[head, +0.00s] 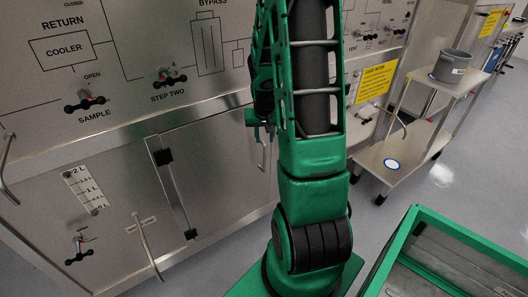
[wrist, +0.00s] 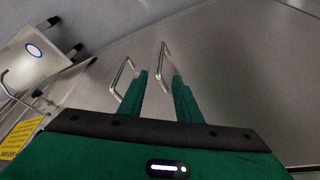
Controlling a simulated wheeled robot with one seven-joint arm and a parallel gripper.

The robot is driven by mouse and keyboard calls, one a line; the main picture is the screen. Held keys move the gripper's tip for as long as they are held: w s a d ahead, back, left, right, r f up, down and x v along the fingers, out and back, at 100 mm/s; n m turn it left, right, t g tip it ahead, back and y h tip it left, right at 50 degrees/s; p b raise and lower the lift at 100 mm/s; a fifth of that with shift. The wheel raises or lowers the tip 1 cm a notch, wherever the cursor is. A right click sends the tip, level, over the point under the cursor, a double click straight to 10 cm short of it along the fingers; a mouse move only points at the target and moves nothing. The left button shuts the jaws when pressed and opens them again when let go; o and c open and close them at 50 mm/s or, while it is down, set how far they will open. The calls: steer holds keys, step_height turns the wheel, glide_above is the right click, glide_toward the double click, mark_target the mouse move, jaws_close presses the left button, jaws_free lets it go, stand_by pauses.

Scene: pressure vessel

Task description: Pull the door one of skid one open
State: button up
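The steel skid front fills the left of the head view. A lower door (head: 215,170) has hinges on its left edge, and a handle (head: 263,150) shows partly behind my arm. My gripper (head: 262,125) is by that handle, mostly hidden by my arm. In the wrist view, my gripper (wrist: 160,76) has its two green fingers apart, with nothing between them. One bar handle (wrist: 163,58) stands just beyond the gap between the fingertips. A second handle (wrist: 121,78) is left of the left finger. I cannot tell which door is door one.
Another handle (head: 147,247) is on the lower left panel. A wheeled cart (head: 395,160) with a grey pot (head: 452,66) stands at right; its shelf shows in the wrist view (wrist: 28,62). A green-rimmed tray (head: 448,240) is at lower right. Grey floor lies between.

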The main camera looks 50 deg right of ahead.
mark_target(265, 148)
steer(key=x, duration=0.9)
steer(key=w+d+x, duration=0.1)
steer(key=x, duration=0.3)
steer(key=shift+f, duration=0.1)
